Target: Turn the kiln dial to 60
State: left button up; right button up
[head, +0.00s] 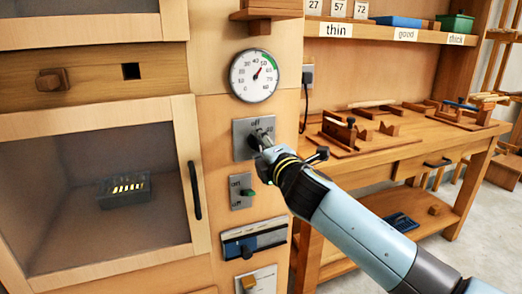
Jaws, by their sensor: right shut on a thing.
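The kiln dial's grey plate (241,141) is on the wooden front panel, with "off" at its top and a number at its right; the other marks are hidden or too small. My right gripper (262,142) reaches in from the lower right and is shut on the dial knob, which it mostly hides. I cannot tell the knob's setting. A round white gauge (254,76) with a red needle and a green arc sits above the plate; its needle points up and right. My left gripper is not in view.
A glass-fronted door with a black handle (194,190) is at left. A workbench (390,140) with wooden tools stands at right.

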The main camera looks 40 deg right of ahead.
jog(key=shift+f+m+b, duration=0.1)
jog(key=shift+m+b, duration=0.3)
jog(key=shift+m, duration=0.7)
jog(key=o, duration=1.2)
jog(key=shift+c, duration=0.2)
jog(key=v, duration=1.2)
